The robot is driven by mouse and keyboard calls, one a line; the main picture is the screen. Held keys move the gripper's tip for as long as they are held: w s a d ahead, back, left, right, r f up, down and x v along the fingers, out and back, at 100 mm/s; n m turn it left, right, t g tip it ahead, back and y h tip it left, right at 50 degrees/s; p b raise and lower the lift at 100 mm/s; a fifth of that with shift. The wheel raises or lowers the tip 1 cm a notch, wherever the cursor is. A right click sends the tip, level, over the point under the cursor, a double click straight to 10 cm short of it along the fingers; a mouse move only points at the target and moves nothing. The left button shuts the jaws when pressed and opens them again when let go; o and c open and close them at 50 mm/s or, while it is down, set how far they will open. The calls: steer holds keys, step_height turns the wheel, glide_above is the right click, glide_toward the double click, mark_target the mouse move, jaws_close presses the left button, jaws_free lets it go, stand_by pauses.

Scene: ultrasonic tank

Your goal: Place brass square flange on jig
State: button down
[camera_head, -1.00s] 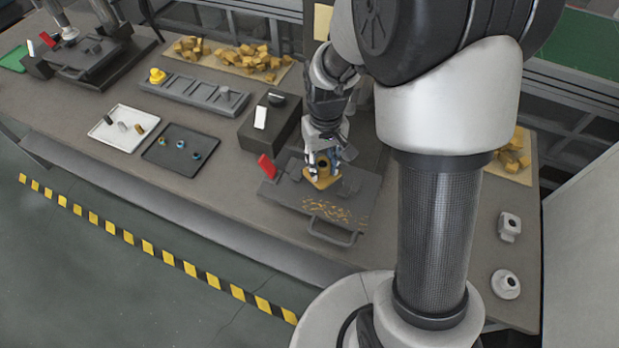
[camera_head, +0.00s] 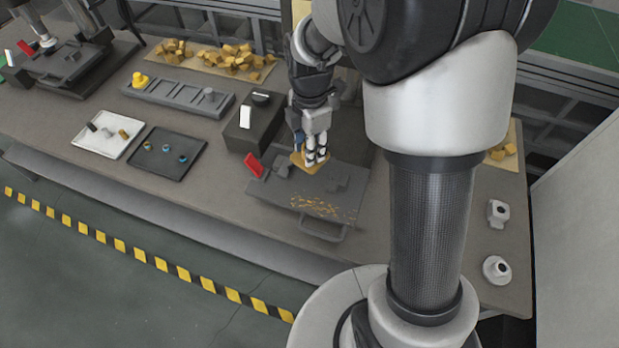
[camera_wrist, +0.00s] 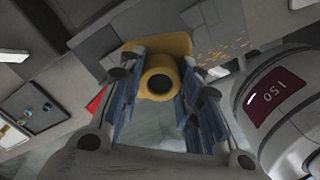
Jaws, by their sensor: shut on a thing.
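The brass square flange, a yellow plate with a round bored hub, is in my gripper; its plate edge (camera_head: 311,168) shows below the fingers in the head view. In the wrist view the flange (camera_wrist: 155,87) sits between both blue fingers, hub facing the camera. My gripper (camera_head: 314,158) is shut on it, over the dark grey machine plate; I cannot tell the exact gap. A long grey block with several recesses (camera_head: 177,101), which looks like the jig, lies at the back left, well away from my gripper. A yellow piece (camera_head: 139,80) stands at its left end.
The dark plate (camera_head: 300,195) bears brass chips and a front handle, with a red tab (camera_head: 254,165) on its left. A black box (camera_head: 257,125) stands between plate and block. White (camera_head: 90,147) and dark (camera_head: 145,165) trays hold small parts. Grey flanges (camera_head: 497,269) stand at right.

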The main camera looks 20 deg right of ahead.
steer(key=n, duration=0.3)
steer(key=shift+w+r, duration=0.15)
steer(key=shift+r, duration=0.15)
steer(key=shift+f+n, duration=0.2)
steer(key=shift+n, duration=0.2)
steer(key=b, duration=0.3)
glide_toward(309, 179)
steer(key=shift+f, duration=2.65)
steer(key=shift+f+b, duration=0.2)
steer(key=shift+b, duration=0.1)
steer(key=c, duration=1.2)
jaws_free()
steer(key=shift+o, duration=0.2)
steer(key=shift+r, duration=0.1)
